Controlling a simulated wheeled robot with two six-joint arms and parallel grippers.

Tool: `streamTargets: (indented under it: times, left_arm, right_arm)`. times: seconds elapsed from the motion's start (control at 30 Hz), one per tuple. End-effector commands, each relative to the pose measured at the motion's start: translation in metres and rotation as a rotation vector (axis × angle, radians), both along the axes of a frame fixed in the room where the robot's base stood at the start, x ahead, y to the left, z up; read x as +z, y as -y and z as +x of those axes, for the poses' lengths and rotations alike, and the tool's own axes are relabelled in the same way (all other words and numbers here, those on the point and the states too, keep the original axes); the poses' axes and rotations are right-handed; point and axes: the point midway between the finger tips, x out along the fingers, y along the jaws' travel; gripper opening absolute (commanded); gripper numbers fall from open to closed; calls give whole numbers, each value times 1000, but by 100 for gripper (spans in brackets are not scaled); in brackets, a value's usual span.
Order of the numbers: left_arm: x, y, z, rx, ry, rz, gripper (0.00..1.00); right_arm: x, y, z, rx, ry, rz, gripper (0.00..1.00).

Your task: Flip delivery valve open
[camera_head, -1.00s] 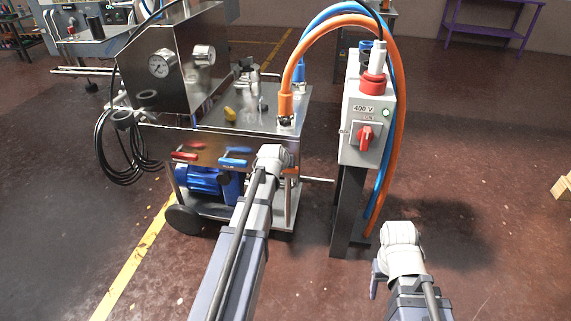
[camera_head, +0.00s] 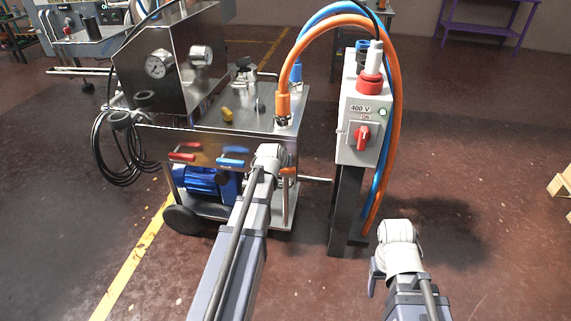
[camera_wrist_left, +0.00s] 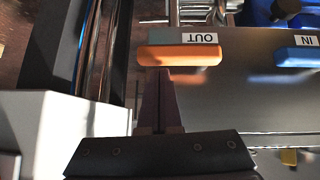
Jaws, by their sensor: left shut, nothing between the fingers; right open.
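An orange valve handle (camera_wrist_left: 178,55) lies beside a label reading OUT (camera_wrist_left: 197,38) in the left wrist view. In the head view only a bit of the orange handle (camera_head: 288,171) shows past my left wrist. My left gripper (camera_wrist_left: 161,75) is shut and empty, its fingertips right at the handle's near edge; I cannot tell whether they touch. In the head view its fingers are hidden behind my arm. My right gripper (camera_head: 374,280) is open and empty, low at the right, away from the machine.
A blue handle (camera_wrist_left: 298,56) with an IN label sits beside the orange one. A red handle (camera_head: 184,153) is further left on the steel cart (camera_head: 215,143). A grey 400 V switch box (camera_head: 359,135) on a post, with blue and orange hoses (camera_head: 394,120), stands right. Floor between is open.

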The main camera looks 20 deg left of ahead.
Motion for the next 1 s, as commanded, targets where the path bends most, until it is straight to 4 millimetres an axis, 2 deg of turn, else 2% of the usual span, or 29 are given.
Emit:
streamTargets:
  times: [0.3, 0.4, 0.63, 0.8, 1.0]
  left_arm:
    - [44, 3, 1, -1, 2, 2, 0]
    - [60, 8, -20, -1, 2, 1, 0]
    - [93, 16, -53, -1, 2, 1, 0]
    - [105, 19, -66, -1, 2, 1, 0]
    - [104, 19, -68, -1, 2, 1, 0]
  right_arm:
    - [44, -1, 0, -2, -2, 6, 60]
    - [60, -2, -1, -4, -4, 8, 60]
    - [93, -2, -1, -4, -4, 11, 60]
    - [104, -2, -1, -4, -4, 11, 60]
    - [104, -2, -1, -4, -4, 11, 60]
